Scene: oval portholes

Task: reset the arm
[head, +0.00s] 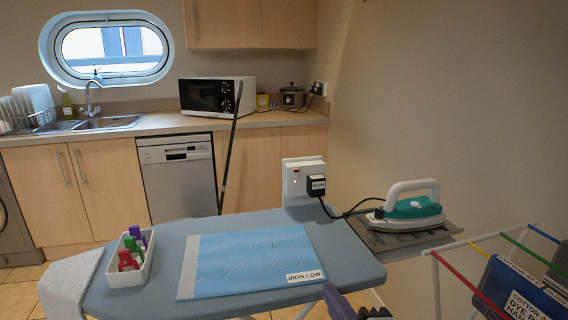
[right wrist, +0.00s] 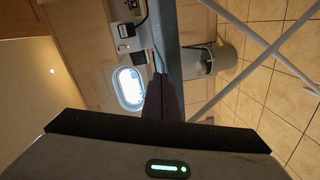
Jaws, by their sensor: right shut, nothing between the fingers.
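My right gripper (head: 338,300) shows at the bottom edge of the head view, in front of the ironing board's (head: 345,262) near edge. In the right wrist view its dark fingers (right wrist: 164,90) are together, with nothing between them. Most of my right arm is out of the picture. My left gripper and left arm are not in view.
A blue cloth (head: 250,255) labelled "IRON LOW" and a white tray (head: 131,279) of clips lie on the board. A teal iron (head: 412,207) stands on the rest at the right. A drying rack (head: 437,290) is close on the right.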

